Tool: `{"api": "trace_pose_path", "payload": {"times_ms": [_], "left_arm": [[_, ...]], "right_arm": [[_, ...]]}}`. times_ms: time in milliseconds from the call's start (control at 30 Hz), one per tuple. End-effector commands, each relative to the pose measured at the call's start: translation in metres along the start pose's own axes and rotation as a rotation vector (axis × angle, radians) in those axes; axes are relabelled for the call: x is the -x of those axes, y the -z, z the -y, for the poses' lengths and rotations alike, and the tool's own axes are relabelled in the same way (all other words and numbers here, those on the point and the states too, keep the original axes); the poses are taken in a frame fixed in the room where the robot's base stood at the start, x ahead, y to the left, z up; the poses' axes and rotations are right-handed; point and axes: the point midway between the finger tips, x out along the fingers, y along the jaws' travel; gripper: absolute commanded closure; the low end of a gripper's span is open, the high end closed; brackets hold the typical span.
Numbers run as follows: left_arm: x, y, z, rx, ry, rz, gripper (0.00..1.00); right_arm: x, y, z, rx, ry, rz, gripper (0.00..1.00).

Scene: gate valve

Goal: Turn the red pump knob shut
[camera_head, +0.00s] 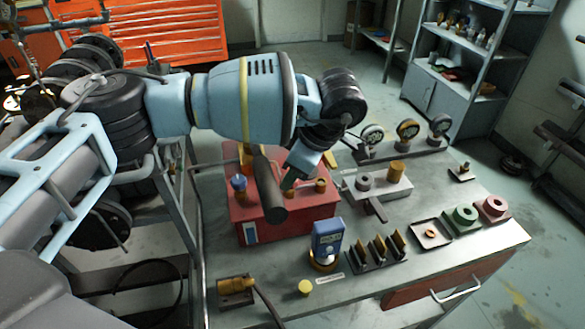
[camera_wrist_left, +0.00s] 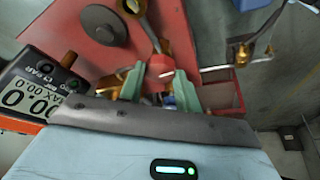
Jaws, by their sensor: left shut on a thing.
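The red pump knob (camera_wrist_left: 160,66) shows in the left wrist view, between the two pale green fingers of my left gripper (camera_wrist_left: 159,88). The gripper is shut on it. In the head view my left gripper (camera_head: 289,180) reaches down over the red pump box (camera_head: 290,222); the gripper and arm hide the knob there. The pump's dark handle (camera_head: 268,190) slants in front of the gripper. The red pump body also shows in the left wrist view (camera_wrist_left: 78,52). My right gripper is in neither view.
A digital gauge (camera_wrist_left: 38,92) is close on the left in the wrist view. A blue device (camera_head: 328,238), slotted rack (camera_head: 377,252), dial gauges (camera_head: 407,130) and green and pink ring blocks (camera_head: 464,217) stand on the bench (camera_head: 420,275). Bare bench surface lies between them.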

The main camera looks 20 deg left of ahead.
Motion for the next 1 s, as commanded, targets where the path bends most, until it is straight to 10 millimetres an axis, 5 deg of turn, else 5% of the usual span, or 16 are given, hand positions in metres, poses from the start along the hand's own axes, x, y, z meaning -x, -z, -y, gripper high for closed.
{"api": "trace_pose_path", "payload": {"times_ms": [867, 900, 1000], "left_arm": [[-0.0005, -0.0005, 0.0017, -0.161, -0.066, 0.002, 0.89], [-0.0006, -0.0005, 0.0017, -0.161, -0.065, 0.002, 0.64], [-0.0005, -0.0005, 0.0017, -0.161, -0.065, 0.001, 0.51]], "right_arm": [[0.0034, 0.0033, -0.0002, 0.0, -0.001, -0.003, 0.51], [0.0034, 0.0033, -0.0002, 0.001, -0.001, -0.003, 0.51], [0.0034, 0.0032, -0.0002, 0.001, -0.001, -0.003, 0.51]]}}
